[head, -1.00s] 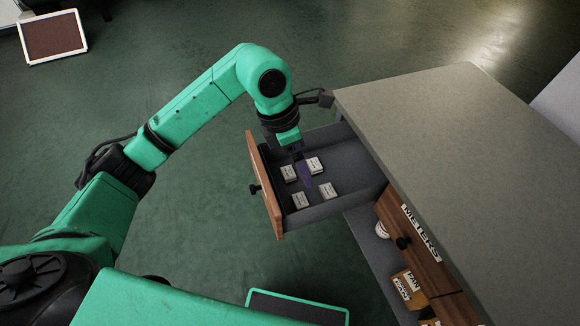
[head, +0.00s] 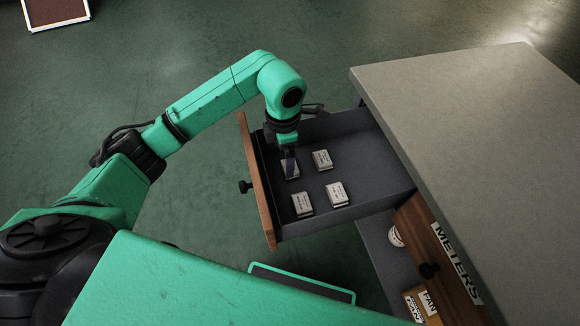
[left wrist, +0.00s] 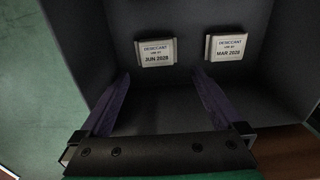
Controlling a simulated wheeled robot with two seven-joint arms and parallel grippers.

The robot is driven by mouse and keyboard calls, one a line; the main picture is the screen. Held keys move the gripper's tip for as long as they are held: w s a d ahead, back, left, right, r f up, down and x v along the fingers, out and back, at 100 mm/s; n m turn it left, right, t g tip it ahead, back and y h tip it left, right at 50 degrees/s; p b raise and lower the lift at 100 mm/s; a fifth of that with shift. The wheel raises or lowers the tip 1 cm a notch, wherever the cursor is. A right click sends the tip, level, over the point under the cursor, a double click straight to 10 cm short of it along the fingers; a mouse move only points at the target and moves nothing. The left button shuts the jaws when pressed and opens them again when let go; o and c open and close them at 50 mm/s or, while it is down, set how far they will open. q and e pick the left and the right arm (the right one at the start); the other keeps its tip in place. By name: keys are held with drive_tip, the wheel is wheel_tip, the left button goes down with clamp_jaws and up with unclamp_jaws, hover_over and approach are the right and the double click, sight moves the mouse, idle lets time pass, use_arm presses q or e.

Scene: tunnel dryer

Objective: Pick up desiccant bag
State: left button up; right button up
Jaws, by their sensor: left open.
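Several small white desiccant bags lie flat in the open drawer (head: 372,188). In the head view they show at the upper left (head: 292,174), upper right (head: 322,160), lower left (head: 303,204) and lower right (head: 336,195). The left wrist view shows two, labelled JUN 2028 (left wrist: 155,53) and MAR 2028 (left wrist: 226,47). My left gripper (head: 290,163) points down into the drawer over the upper left bag, partly hiding it. Its purple fingers (left wrist: 163,75) are apart and empty; the JUN 2028 bag lies ahead of the gap between them. My right gripper is out of view.
The drawer's wooden front (head: 256,180) stands close left of the gripper. A grey cabinet top (head: 460,130) is to the right, above a drawer marked METERS (head: 457,263). A FAN box (head: 427,302) sits low on the right.

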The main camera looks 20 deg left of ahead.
sight(296, 172)
use_arm(q)
drive_tip(key=f, duration=0.6)
drive_tip(key=shift+w, duration=0.2)
drive_tip(key=shift+a+r, duration=0.1)
drive_tip(key=c, duration=1.4)
